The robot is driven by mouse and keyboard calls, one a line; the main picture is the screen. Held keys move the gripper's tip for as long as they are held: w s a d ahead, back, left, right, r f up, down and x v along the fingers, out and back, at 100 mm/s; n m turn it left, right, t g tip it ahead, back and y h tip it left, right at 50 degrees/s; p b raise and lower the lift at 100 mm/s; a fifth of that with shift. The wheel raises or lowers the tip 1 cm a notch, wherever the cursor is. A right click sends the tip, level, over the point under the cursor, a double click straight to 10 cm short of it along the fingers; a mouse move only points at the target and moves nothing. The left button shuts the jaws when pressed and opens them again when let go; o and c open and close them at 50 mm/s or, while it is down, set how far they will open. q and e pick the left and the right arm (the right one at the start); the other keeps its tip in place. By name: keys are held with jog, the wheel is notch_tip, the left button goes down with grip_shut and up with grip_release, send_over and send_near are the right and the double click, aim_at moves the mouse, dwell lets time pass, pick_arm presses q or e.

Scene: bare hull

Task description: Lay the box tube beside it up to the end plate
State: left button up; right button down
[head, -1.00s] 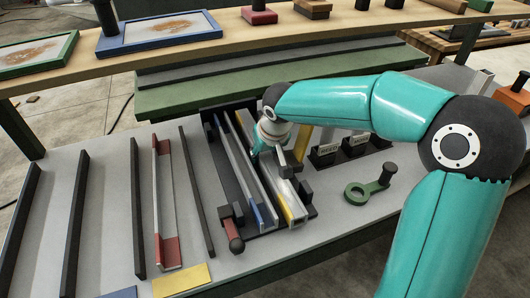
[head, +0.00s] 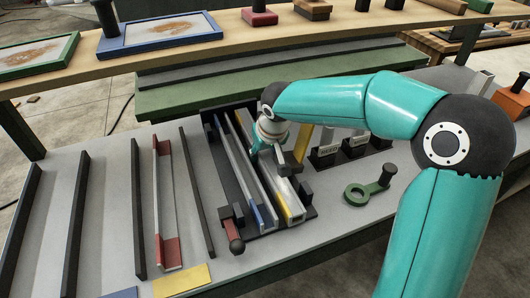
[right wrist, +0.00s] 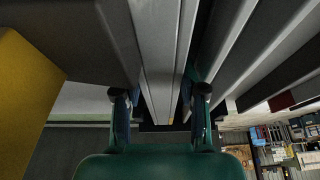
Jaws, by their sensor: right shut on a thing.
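The box tube (head: 281,188) is a long light-grey bar with a yellow mark near its front end. It lies lengthwise in the dark fixture (head: 223,170), on the right of a grey bar with a blue end (head: 241,165). My right gripper (head: 262,148) is shut on the tube from above, near its far part. In the right wrist view, the fingers stand on either side of a grey bar (right wrist: 160,60). Whether the tube touches its neighbour or rests on the base is unclear. I cannot make out the end plate for certain. My left gripper is out of view.
A red clamp with a dark ball handle (head: 236,245) stands at the fixture's front. Dark rails (head: 137,210) and a red-ended channel (head: 165,205) lie left. A green ring tool (head: 362,193) and dark labelled blocks (head: 325,158) are right. A raised wooden shelf (head: 300,38) runs behind.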

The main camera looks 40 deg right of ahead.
jog(key=shift+w+d, duration=0.1)
jog(key=shift+w, duration=0.25)
jog(key=c, duration=0.6)
grip_release()
jog(key=shift+s+r, duration=0.1)
jog(key=v, duration=1.1)
jog(key=shift+s+r, duration=0.2)
jog(key=shift+r, duration=0.15)
